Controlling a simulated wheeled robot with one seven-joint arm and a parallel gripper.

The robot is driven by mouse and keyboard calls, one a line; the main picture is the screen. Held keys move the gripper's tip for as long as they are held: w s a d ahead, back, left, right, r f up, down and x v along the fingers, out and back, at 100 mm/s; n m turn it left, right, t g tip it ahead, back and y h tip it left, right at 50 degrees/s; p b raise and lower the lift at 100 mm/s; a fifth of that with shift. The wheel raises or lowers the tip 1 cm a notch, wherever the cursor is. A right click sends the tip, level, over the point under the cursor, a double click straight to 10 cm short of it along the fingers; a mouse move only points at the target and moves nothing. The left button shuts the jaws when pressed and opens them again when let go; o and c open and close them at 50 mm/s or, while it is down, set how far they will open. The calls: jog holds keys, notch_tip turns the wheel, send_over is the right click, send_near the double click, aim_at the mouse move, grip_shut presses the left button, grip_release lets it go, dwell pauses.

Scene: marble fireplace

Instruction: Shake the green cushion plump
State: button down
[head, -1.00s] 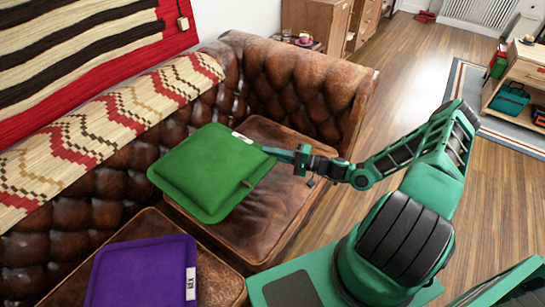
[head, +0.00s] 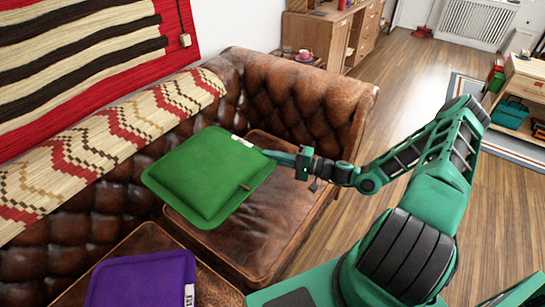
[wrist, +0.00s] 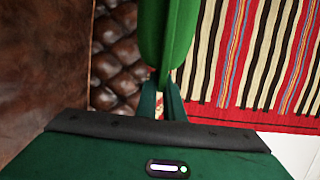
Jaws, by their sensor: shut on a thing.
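The green cushion (head: 200,180) is held over the brown leather sofa (head: 262,225), with its broad face toward the head camera. A white label shows on its far edge and a small brown tab near its right edge. My gripper (head: 272,156) is shut on the cushion's right edge. In the wrist view the cushion (wrist: 168,35) appears edge-on, running up from between the fingers of my gripper (wrist: 160,92). The cushion's underside is hidden in the head view, and I cannot tell whether it touches the sofa.
A purple cushion (head: 140,282) lies on the near sofa seat. A patterned throw (head: 100,145) covers the backrest, below a striped wall hanging (head: 85,60). A wooden cabinet (head: 330,35) stands behind the sofa arm. Wooden floor (head: 420,85) is open to the right.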

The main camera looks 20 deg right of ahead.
notch_tip(320, 180, down, 5)
notch_tip(320, 180, up, 7)
jog(key=shift+f, duration=0.2)
notch_tip(320, 180, down, 7)
notch_tip(320, 180, up, 7)
notch_tip(320, 180, down, 7)
dwell(0.7)
jog(key=shift+r, duration=0.1)
dwell(0.7)
